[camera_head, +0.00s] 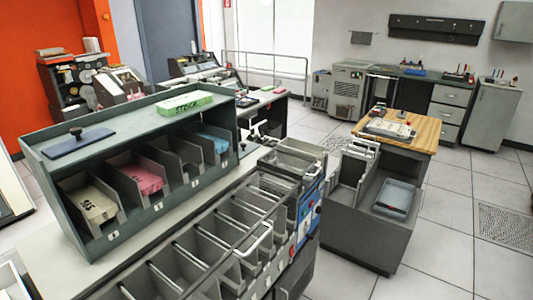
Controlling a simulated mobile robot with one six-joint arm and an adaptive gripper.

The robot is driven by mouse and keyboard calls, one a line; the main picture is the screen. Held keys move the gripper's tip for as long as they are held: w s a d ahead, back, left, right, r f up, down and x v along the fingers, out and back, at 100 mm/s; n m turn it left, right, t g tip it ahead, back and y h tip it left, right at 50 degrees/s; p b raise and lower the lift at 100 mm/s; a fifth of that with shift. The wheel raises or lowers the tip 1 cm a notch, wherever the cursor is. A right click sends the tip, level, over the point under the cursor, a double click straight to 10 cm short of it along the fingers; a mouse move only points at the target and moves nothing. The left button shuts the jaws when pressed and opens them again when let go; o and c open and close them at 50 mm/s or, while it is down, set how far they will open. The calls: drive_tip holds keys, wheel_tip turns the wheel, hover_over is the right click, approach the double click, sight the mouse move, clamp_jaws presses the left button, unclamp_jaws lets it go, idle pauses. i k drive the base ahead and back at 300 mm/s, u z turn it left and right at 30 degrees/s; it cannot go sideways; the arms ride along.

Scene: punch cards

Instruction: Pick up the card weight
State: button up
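I cannot tell for sure which thing is the card weight. A dark knob-topped piece (76,132) stands at the back edge of a flat dark blue plate or pad (82,143), on top of the green-grey shelf unit (135,120) at left. Whether the knob and plate are one object is unclear. A grey metal hopper (300,158) at the machine's far end may hold a plate, but its inside is too small to read. My gripper is not recognisable in this view.
The shelf's numbered bays hold cream cards (95,203), pink cards (143,179) and blue cards (213,143). A green stock box (185,103) lies on top. A long machine with open pockets (205,250) fills the front. A grey cart (365,225) stands right, with clear tiled floor beyond.

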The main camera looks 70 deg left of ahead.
sight(245, 149)
drive_tip(key=i, duration=1.95)
drive_tip(key=z, duration=0.55)
drive_tip(key=k, duration=0.15)
drive_tip(key=u, duration=3.15)
